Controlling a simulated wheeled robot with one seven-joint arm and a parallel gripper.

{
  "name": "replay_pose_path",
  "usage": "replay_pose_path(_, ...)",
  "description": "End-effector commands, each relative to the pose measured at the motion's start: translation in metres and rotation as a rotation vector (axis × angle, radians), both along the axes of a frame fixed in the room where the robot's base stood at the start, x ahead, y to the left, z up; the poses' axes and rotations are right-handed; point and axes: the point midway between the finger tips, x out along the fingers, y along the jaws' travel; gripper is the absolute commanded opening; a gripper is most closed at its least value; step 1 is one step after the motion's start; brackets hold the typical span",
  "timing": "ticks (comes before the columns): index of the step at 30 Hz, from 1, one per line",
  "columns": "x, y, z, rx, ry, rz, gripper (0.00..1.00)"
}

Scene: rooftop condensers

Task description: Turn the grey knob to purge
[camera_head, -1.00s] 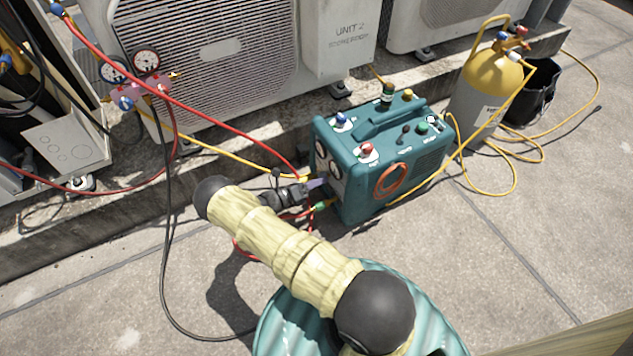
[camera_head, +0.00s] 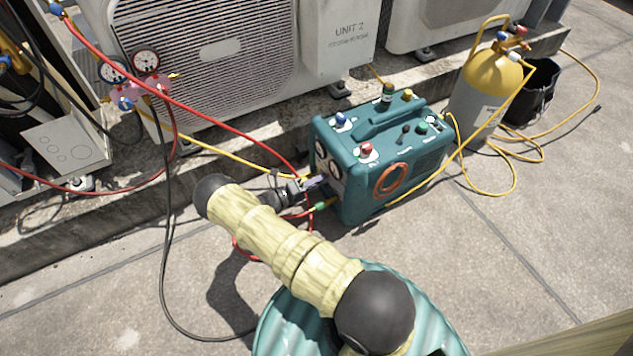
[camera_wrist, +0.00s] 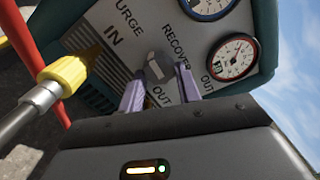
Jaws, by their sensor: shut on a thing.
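The grey knob (camera_wrist: 158,68) sits on the light grey front panel (camera_wrist: 120,42) of the teal recovery machine (camera_head: 385,160). In the wrist view, PURGE is printed to the knob's upper left and RECOVER to its upper right. I cannot tell exactly which label its pale mark faces. My gripper (camera_wrist: 160,78) has its two purple fingers on either side of the knob, shut on it. In the head view my gripper (camera_head: 316,182) reaches the machine's left face, where the knob itself is too small to make out.
A yellow hose fitting (camera_wrist: 66,72) is close left of my fingers by the IN label. Gauges (camera_wrist: 230,57) are at the right. Red hoses (camera_head: 240,137) and a green-ended hose (camera_head: 322,205) run close by. A yellow-topped cylinder (camera_head: 490,80) stands behind right.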

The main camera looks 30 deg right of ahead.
Motion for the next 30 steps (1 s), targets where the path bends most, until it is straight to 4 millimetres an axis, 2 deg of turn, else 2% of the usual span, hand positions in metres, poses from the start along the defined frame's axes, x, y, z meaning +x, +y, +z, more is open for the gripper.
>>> replay_pose_path(1,-0.001,0.001,-0.002,0.005,0.001,-0.002,0.11)
replay_pose_path(2,-0.001,0.001,-0.002,0.005,0.001,-0.002,0.39)
replay_pose_path(4,-0.001,0.001,-0.002,0.003,0.0,-0.001,0.53)
replay_pose_path(5,-0.001,0.001,-0.001,0.003,0.0,-0.001,0.55)
replay_pose_path(13,0.0,0.001,-0.001,0.001,-0.001,-0.001,0.55)
replay_pose_path(17,0.0,0.007,0.0,0.002,-0.002,0.002,0.55)
replay_pose_path(23,-0.001,0.036,0.002,0.002,-0.002,0.003,0.55)
replay_pose_path(30,-0.003,0.083,0.002,0.003,-0.002,0.003,0.55)
